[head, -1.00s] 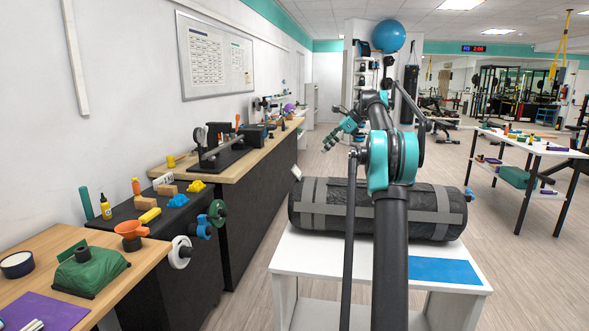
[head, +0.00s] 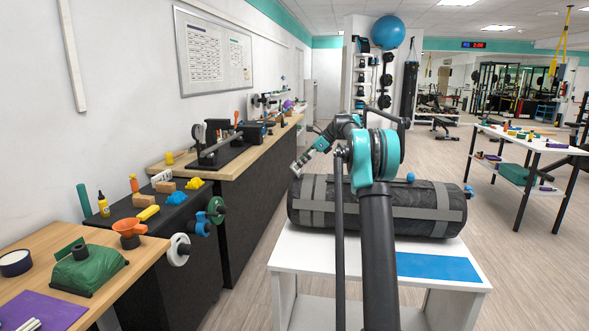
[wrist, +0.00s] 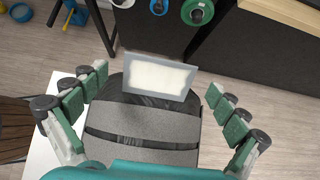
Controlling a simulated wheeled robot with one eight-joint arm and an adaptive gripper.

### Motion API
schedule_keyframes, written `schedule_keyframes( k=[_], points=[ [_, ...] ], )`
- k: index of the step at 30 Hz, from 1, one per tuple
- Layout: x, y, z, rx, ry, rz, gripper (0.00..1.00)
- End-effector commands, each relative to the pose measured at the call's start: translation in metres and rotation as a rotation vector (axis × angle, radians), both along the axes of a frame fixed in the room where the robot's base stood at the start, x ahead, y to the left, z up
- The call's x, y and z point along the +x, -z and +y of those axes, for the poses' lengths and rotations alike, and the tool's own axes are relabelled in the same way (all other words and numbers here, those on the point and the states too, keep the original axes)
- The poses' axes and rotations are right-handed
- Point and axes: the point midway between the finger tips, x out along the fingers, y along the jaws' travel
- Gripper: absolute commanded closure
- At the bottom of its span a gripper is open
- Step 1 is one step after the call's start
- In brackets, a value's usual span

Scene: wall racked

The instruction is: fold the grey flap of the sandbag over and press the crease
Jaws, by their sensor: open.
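The sandbag (head: 415,213) is a black cylinder with grey bands, lying on a white stand. It also shows between my fingers in the wrist view (wrist: 140,120). Its flap (wrist: 157,76), a pale panel with a grey border, sticks out at the bag's left end, unfolded; in the head view it is small and partly confused with my fingertips. My gripper (head: 300,163) is above that left end. In the wrist view my gripper (wrist: 158,84) is open, with green-padded fingers on either side of the bag and flap. No contact with the flap is visible.
The white stand (head: 300,262) has a blue patch (head: 438,267) at its front right. A dark bench with handwheels (head: 216,209) stands close on the left. A table with small items (head: 530,145) is at the right. Floor between is clear.

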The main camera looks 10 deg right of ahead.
Motion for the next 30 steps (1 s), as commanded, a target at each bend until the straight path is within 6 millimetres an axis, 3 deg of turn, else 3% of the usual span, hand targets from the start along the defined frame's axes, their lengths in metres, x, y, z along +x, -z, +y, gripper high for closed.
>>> schedule_keyframes(
  k=[7,18,30],
  points=[
    [0.006,0.019,0.019,0.0,-0.001,0.0,0.02],
    [0.007,0.023,0.022,0.0,0.0,0.0,0.02],
    [0.007,0.022,0.022,0.0,0.0,0.0,0.51]
  ],
)
